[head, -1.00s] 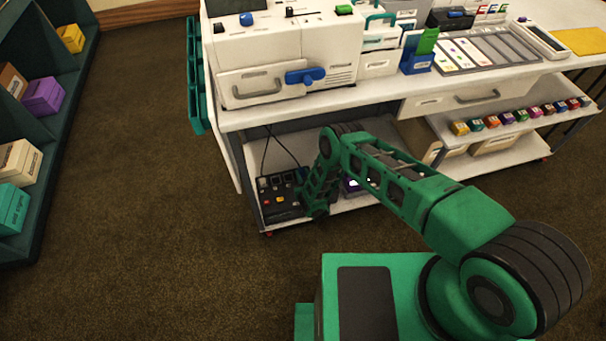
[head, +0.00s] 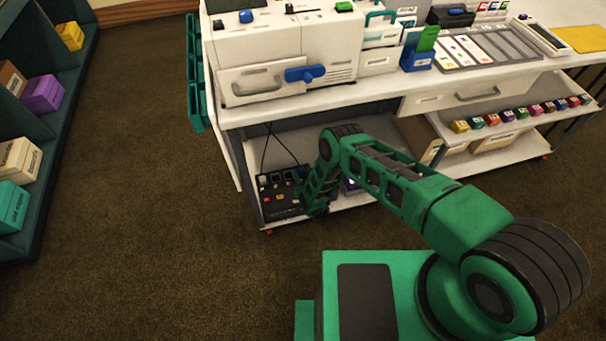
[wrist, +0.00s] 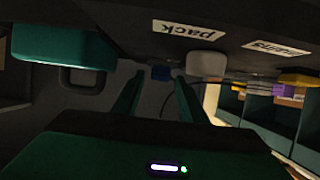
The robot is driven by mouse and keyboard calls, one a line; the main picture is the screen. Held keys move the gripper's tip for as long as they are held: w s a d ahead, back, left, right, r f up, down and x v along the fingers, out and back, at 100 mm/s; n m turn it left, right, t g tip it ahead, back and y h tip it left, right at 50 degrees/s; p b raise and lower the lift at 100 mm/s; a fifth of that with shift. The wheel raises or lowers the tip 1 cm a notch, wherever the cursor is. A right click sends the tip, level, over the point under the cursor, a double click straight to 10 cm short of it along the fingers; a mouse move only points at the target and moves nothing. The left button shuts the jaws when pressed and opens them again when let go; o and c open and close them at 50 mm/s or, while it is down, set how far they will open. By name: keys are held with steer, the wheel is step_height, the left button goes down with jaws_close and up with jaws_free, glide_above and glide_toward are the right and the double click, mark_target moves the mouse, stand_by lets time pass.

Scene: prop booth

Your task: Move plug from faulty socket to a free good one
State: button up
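A black socket board (head: 282,209) lies on the lower shelf of the white bench in the head view. Several small blocks, some dark, one orange and one red, sit on its top. Thin dark cables rise from its back; which block is the plug or the faulty socket is too small to tell. My gripper (head: 317,207) is at the board's right end, its fingers hard to make out there. In the wrist view my gripper (wrist: 157,88) has its two green fingers apart, with no object clearly held.
The bench top (head: 385,95) overhangs the lower shelf (head: 352,203), close above my arm. A drawer of small coloured blocks (head: 515,117) stands open at the right. A dark shelf unit with boxes (head: 43,93) is at the far left. The carpet between is clear.

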steer(key=shift+o, duration=0.2)
steer(key=v, duration=1)
steer(key=shift+s+d, duration=0.15)
steer(key=shift+s, duration=0.2)
stand_by(0.5)
